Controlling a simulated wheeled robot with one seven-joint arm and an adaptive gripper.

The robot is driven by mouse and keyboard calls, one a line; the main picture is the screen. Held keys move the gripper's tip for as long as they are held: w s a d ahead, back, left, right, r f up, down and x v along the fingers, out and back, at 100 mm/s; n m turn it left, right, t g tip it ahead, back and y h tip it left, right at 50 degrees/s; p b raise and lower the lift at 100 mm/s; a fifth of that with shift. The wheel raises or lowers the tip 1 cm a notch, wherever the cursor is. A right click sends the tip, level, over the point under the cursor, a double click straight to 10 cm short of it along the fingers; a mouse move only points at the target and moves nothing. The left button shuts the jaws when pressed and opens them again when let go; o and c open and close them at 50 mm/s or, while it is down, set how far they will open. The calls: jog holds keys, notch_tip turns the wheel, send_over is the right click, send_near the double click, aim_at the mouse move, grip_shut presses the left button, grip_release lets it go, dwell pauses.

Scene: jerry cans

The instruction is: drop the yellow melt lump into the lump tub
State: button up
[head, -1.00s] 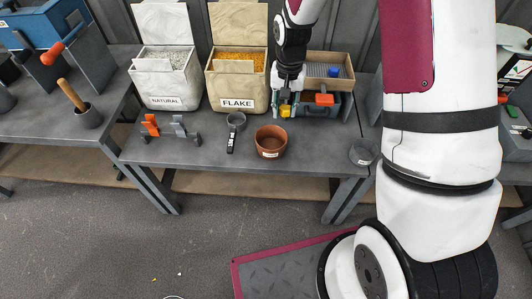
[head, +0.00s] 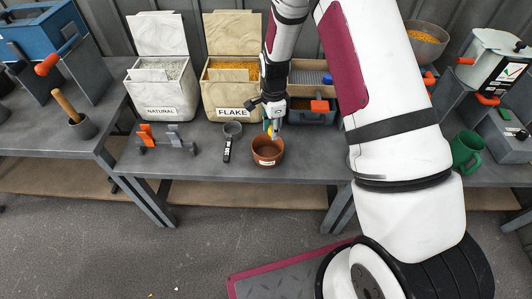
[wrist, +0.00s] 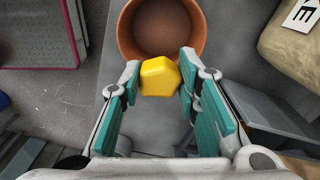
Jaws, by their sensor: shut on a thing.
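The yellow melt lump (wrist: 160,77) is held between the teal-padded fingers of my gripper (wrist: 160,85) in the wrist view. In the head view my gripper (head: 270,128) is above the brown tub (head: 267,152), at its back rim, and the lump shows only as a small yellow patch. In the wrist view the tub (wrist: 124,30) is open and its visible inside is empty. The lump overlaps the tub's near rim in that view. The tub's label is too small to read in the head view.
A black-handled scoop (head: 228,148) lies left of the tub. An orange and grey stand (head: 147,136) is further left. The FLAKE bin (head: 232,88) and NATURAL bin (head: 160,88) stand behind. A grey case with an orange latch (head: 318,108) is behind right.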

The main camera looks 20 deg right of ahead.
jog(key=shift+f+b, duration=1.15)
jog(key=shift+f, duration=1.85)
jog(key=o, duration=0.9)
jog(key=shift+r, duration=0.15)
notch_tip(320, 180, up, 12)
jog(key=shift+f, duration=0.1)
